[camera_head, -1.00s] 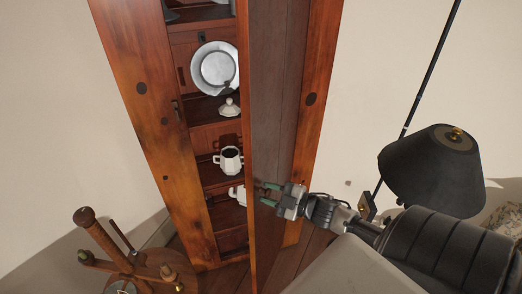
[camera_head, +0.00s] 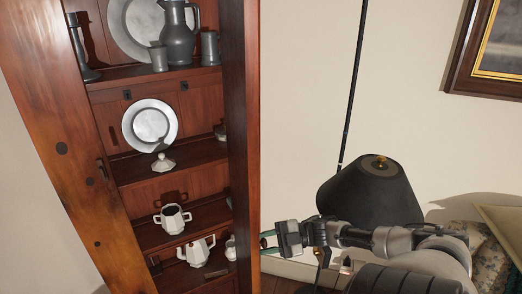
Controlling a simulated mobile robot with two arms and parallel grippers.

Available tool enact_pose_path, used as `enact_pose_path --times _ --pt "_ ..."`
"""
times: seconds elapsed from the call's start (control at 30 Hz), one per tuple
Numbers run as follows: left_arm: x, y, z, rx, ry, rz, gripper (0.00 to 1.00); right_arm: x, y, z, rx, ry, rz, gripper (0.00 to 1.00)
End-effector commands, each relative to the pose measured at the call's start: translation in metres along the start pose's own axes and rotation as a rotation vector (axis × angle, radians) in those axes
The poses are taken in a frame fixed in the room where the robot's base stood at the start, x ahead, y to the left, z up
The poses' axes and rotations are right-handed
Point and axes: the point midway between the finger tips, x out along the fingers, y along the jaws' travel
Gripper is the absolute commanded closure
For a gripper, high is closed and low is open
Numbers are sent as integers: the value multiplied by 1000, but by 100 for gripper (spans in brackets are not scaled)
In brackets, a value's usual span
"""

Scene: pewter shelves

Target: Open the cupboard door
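The wooden cupboard (camera_head: 62,150) stands at the left, its shelves exposed. Its door (camera_head: 243,130) stands open and shows as a narrow reddish-brown upright panel to the right of the shelves, seen nearly edge-on. My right gripper (camera_head: 266,242) is at the right side of the door's lower part. Its two green-tipped fingers point left and are spread apart, with nothing seen between them. The fingertips are close to the panel; I cannot tell whether they touch it. My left gripper is not in view.
The shelves hold pewter plates (camera_head: 150,126), a jug (camera_head: 178,38), a white two-handled pot (camera_head: 173,219) and a teapot (camera_head: 197,251). A black lamp (camera_head: 370,190) stands behind my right arm. A framed picture (camera_head: 462,60) hangs on the wall at the right.

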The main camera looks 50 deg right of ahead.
Motion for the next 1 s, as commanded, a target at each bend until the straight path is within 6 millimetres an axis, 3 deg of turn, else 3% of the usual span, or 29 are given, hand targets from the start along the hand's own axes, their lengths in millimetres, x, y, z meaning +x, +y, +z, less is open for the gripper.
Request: enact_pose_path --times 0.27,0.3,0.47,0.8,1.0 --pt "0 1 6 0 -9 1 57 0 -3 0 3 1 -5 100" --pt "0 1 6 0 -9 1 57 0 -3 0 3 1 -4 64" --pt "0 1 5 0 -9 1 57 0 -2 0 1 1 -3 42" --pt "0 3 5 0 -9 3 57 0 3 -3 -1 -1 -2 42" --pt "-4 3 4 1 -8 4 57 0 25 -27 0 1 -7 42"
